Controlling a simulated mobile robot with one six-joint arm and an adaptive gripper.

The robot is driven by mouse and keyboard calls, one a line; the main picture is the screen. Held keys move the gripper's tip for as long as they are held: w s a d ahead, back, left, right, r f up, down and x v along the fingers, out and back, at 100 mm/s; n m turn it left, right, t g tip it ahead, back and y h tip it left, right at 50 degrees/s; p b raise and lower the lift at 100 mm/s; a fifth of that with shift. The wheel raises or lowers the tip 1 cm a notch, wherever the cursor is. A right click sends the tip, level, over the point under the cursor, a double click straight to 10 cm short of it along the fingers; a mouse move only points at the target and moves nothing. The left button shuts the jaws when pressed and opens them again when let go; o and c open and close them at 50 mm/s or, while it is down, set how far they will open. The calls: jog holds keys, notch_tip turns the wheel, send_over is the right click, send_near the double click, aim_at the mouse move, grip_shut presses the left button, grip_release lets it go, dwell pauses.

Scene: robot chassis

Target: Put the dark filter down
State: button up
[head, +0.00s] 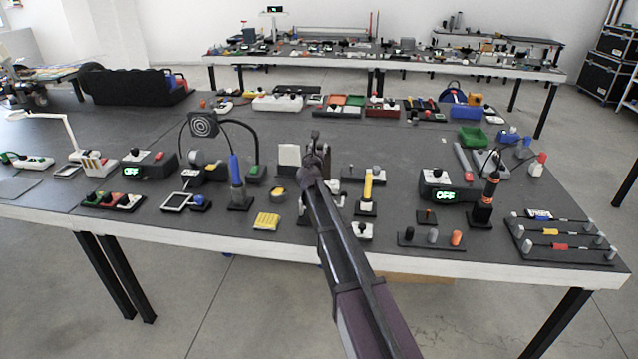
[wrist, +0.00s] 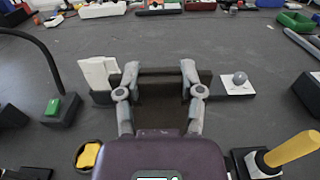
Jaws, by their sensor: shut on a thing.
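My gripper (wrist: 160,76) reaches over the table, its two grey fingers on either side of a dark, see-through plate, the dark filter (wrist: 162,98). It is shut on the filter, which looks roughly upright. Behind the filter a dark strip runs left to right between a white upright plate (wrist: 98,76) and a small white plate with a grey ball (wrist: 239,80). I cannot tell whether the filter touches the table or this strip.
A round black holder with a yellow top (wrist: 88,155) stands at left front. A yellow-handled tool (wrist: 292,149) is at right front. A green-buttoned box (wrist: 54,107) is at the left. Bare grey tabletop (wrist: 190,38) lies beyond the filter.

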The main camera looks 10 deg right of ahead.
jog(key=shift+f+b, duration=2.55)
jog(key=shift+f, duration=0.35)
jog(key=shift+f+b, duration=1.8)
jog(key=shift+b, duration=0.1)
jog(key=shift+f, duration=0.15)
jog(key=o, duration=1.2)
jog(key=shift+c, duration=0.2)
jog(key=shift+r, duration=0.3)
jog(key=v, duration=1.2)
